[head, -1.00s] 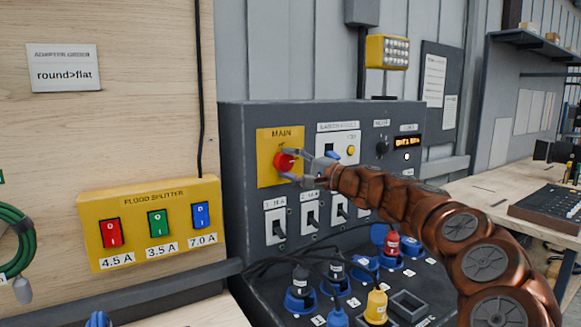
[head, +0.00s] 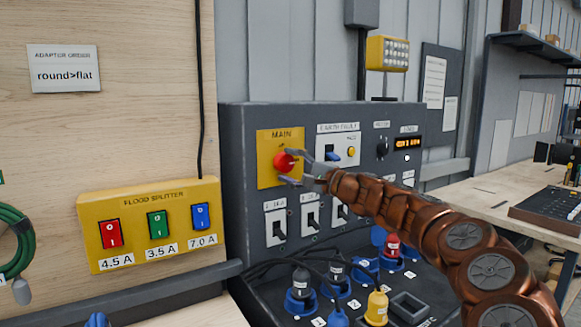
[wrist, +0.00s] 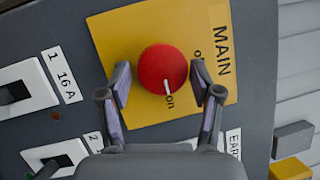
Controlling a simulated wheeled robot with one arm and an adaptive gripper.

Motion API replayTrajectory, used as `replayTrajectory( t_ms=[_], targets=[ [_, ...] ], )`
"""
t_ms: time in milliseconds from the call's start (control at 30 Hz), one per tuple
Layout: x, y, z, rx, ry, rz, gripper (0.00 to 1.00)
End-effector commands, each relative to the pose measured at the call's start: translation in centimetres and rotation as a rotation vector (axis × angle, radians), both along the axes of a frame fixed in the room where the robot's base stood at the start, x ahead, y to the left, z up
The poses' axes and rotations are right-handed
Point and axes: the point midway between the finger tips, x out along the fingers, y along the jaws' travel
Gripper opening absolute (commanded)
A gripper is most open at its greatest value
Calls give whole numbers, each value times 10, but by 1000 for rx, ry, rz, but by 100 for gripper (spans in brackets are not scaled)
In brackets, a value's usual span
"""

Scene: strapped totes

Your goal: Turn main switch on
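The main switch is a round red knob (head: 285,161) on a yellow plate marked MAIN (head: 266,147), at the upper left of the grey panel. In the wrist view the knob (wrist: 162,69) has a white pointer line directed at the word "on". The other label is partly hidden by a finger. My gripper (wrist: 161,78) is open, with one finger on each side of the knob and a visible gap on both sides. In the head view my gripper (head: 291,166) reaches the knob from the right.
The grey panel (head: 233,150) also carries an earth fault unit (head: 338,145), a lit display (head: 408,143) and white-framed breakers (head: 276,223). Plugs and cables fill its sloped lower part. A yellow flood splitter (head: 150,195) with three coloured switches is to the left.

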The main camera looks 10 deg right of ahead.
Motion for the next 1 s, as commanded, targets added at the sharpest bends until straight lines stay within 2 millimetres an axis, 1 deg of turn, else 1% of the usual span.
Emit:
replayTrajectory(
  t_ms=[33, 100, 400, 567, 667, 1000],
  targets=[
    [0, 0, 0, 0, 0, 0, 73],
    [0, 0, 1, 0, -1, 0, 79],
    [-1, 0, 1, 1, -2, 0, 79],
    [-7, -7, 1, 0, -3, -2, 79],
    [-17, -15, 1, 1, -5, -2, 79],
    [-62, -54, -10, 2, -5, -3, 79]
  ],
)
